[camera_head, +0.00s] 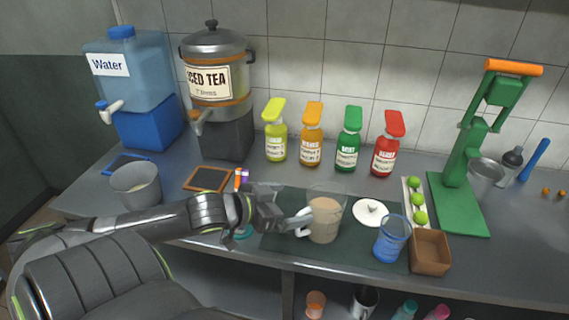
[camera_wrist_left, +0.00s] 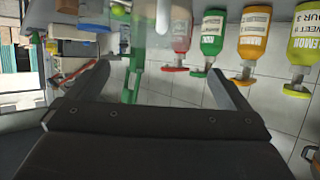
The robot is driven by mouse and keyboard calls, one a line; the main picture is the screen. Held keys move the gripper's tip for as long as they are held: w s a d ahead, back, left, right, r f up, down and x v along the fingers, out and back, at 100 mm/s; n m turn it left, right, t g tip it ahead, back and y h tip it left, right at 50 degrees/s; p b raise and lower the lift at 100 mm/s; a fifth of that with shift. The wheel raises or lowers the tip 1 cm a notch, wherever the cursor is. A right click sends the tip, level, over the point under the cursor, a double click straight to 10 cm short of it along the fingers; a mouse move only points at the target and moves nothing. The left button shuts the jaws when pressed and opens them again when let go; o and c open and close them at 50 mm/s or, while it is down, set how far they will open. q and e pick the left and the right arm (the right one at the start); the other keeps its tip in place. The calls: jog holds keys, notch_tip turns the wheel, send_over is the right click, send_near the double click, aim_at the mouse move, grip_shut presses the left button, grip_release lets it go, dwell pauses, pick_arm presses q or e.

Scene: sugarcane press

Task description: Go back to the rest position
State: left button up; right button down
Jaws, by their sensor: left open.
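My left gripper (camera_head: 298,222) reaches in from the left over the dark mat (camera_head: 290,242), its fingertips close to the left side of a clear cup (camera_head: 324,220) with a light brown filling. In the left wrist view the two fingers (camera_wrist_left: 160,72) are spread wide, with nothing gripped between them. A pale translucent shape, probably the cup, shows at the top edge of that view beyond the fingers. I cannot tell whether a finger touches the cup. My right gripper is in neither view.
A blue glass (camera_head: 390,240), a white lid (camera_head: 370,212) and a brown box (camera_head: 430,252) stand right of the cup. Several syrup bottles (camera_head: 348,142) line the wall. The green press (camera_head: 462,190) is at right; a grey bucket (camera_head: 136,186) is behind my left arm.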

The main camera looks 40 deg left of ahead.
pick_arm(q)
jog(key=shift+s+r, duration=0.15)
jog(key=shift+s, duration=0.2)
dwell(0.4)
jog(key=s+d+f+n+g+y, duration=0.25)
jog(key=s+f+g, duration=0.25)
jog(key=s+f, duration=0.35)
jog(key=s+d+f+n+g+y, duration=0.1)
jog(key=s+d+f+g+y, duration=0.2)
jog(key=s+f, duration=0.55)
notch_tip(320, 180, down, 24)
jog(key=s+a+g+h, duration=0.1)
jog(key=s+g, duration=0.1)
jog(key=g, duration=0.1)
jog(key=s+f, duration=1.4)
jog(key=f, duration=0.1)
jog(key=shift+s+d+f+g, duration=0.2)
jog(key=shift+s+d+g, duration=0.15)
jog(key=shift+d+g, duration=0.1)
